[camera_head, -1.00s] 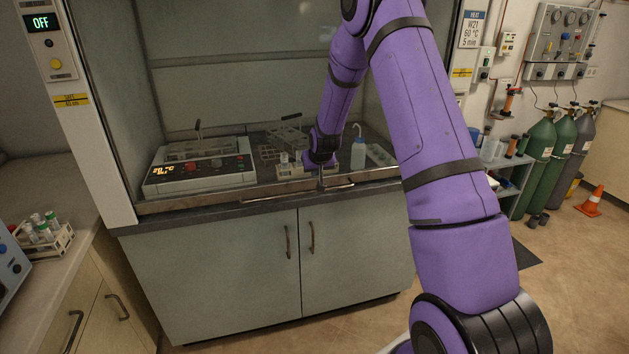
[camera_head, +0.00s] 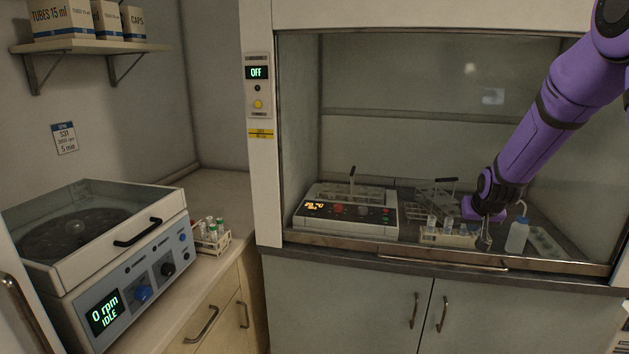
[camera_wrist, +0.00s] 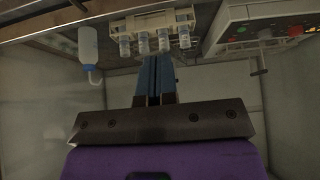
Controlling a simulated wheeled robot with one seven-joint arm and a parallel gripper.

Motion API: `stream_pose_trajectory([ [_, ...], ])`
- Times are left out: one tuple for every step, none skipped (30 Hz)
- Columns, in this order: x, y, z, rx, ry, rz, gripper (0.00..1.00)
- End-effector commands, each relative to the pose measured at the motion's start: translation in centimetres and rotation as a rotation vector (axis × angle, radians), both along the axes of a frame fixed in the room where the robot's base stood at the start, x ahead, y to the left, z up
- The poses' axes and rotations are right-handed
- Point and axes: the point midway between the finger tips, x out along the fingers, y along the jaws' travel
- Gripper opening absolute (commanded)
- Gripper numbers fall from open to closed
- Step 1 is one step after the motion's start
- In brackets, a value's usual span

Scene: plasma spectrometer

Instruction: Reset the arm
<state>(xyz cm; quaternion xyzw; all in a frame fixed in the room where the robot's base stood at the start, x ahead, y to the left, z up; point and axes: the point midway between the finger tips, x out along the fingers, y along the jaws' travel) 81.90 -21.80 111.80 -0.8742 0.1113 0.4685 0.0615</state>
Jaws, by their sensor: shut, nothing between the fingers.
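My purple arm reaches into the fume hood from the upper right of the head view. My gripper (camera_head: 485,240) points down at the front of the hood, between a tube rack and a wash bottle. In the wrist view my gripper (camera_wrist: 156,62) shows its two blue fingers side by side and closed, with nothing seen between them. The white tube rack (camera_head: 450,240) holds several capped tubes; it also shows in the wrist view (camera_wrist: 150,24), just beyond the fingertips. I cannot tell whether the fingers touch it.
The wash bottle (camera_head: 517,236) stands close to the right of my gripper. A heating block (camera_head: 345,212) sits at the hood's left. The hood's front sill (camera_head: 440,258) runs below. A centrifuge (camera_head: 100,255) and another tube rack (camera_head: 212,238) stand on the left counter.

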Motion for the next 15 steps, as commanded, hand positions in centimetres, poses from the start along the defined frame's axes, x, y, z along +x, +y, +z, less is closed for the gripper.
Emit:
stream_pose_trajectory([
  [-0.9,0.9,2.0,0.000,-0.004,0.011,0.00],
  [-1.5,1.4,3.0,0.002,-0.002,0.017,0.00],
  [-2.4,2.0,4.2,0.003,0.001,0.025,0.00],
  [-3.0,2.5,5.1,0.005,0.005,0.031,0.00],
  [-3.7,3.0,6.0,0.006,0.006,0.037,0.00],
  [-4.7,3.6,7.1,0.007,0.010,0.044,0.00],
  [-5.4,4.1,7.9,0.009,0.013,0.050,0.00],
  [-6.2,4.6,8.7,0.009,0.016,0.056,0.00],
  [-7.2,5.2,9.7,0.011,0.020,0.064,0.00],
  [-8.0,5.6,10.5,0.011,0.023,0.070,0.00],
  [-8.8,6.1,11.2,0.013,0.025,0.076,0.00],
  [-9.9,6.6,12.1,0.014,0.029,0.083,0.00],
  [-10.7,7.0,12.7,0.014,0.032,0.089,0.00],
  [-11.6,7.5,13.3,0.016,0.035,0.096,0.00],
  [-12.7,8.0,14.1,0.016,0.039,0.104,0.00],
])
